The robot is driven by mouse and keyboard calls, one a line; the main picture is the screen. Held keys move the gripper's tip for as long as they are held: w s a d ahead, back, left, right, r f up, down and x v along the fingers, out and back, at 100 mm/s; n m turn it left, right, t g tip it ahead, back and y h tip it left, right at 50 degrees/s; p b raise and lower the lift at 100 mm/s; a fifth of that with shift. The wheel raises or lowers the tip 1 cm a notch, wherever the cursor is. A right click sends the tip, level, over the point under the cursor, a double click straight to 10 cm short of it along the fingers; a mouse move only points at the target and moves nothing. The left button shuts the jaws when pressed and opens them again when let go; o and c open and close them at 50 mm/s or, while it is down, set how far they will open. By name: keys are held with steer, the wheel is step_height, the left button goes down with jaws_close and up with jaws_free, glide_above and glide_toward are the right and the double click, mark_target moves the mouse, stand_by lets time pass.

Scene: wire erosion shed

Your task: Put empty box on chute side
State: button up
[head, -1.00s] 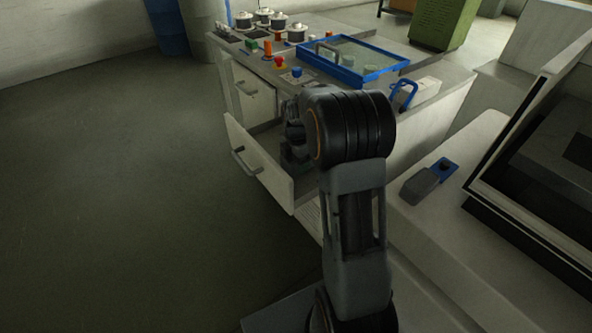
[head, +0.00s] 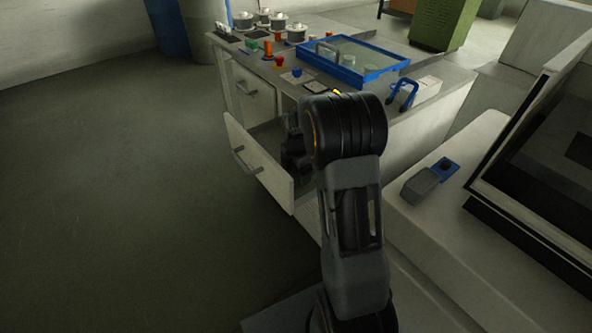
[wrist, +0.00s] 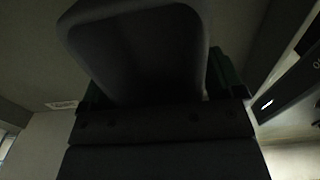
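A dark grey box-like thing with a rounded, paler rim (wrist: 140,50), which looks like the empty box, fills the upper middle of the wrist view. Dark green finger parts of my gripper (wrist: 160,95) show on both sides, close against it, so the gripper appears shut on it. The fingertips are hidden behind it, and the picture is very dark. In the head view my gripper (head: 294,150) is a dark shape over the open drawer (head: 258,172), partly hidden by my arm. The box cannot be made out there. I cannot tell which place is the chute side.
A grey block beside a blue holder (head: 445,167) lies on the pale surface at right. The bench top holds a blue-framed glass lid (head: 350,62), a blue handle (head: 404,94), small buttons and several pots (head: 268,22). The floor at left is clear.

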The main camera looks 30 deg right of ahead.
step_height(320, 180, up, 12)
steer(key=p, duration=0.2)
steer(key=s+a+m+t, duration=0.1)
steer(key=s+a+m, duration=0.2)
steer(key=s+m, duration=0.3)
steer(key=s+a+r+m+t, duration=0.1)
steer(key=s+a+m, duration=0.3)
steer(key=s+m, duration=0.3)
steer(key=s+a+m+t, duration=0.1)
steer(key=s+a+m, duration=0.2)
steer(key=s+m, duration=0.3)
steer(key=shift+s+a+r+m, duration=0.15)
steer(key=shift+s+r+m, duration=0.15)
steer(key=shift+m, duration=0.4)
steer(key=shift+r, duration=0.15)
steer(key=shift+t, duration=0.3)
step_height(320, 180, up, 12)
steer(key=p, duration=1)
steer(key=shift+s+a+p, duration=0.1)
steer(key=shift+a+p, duration=0.05)
steer(key=shift+p, duration=0.2)
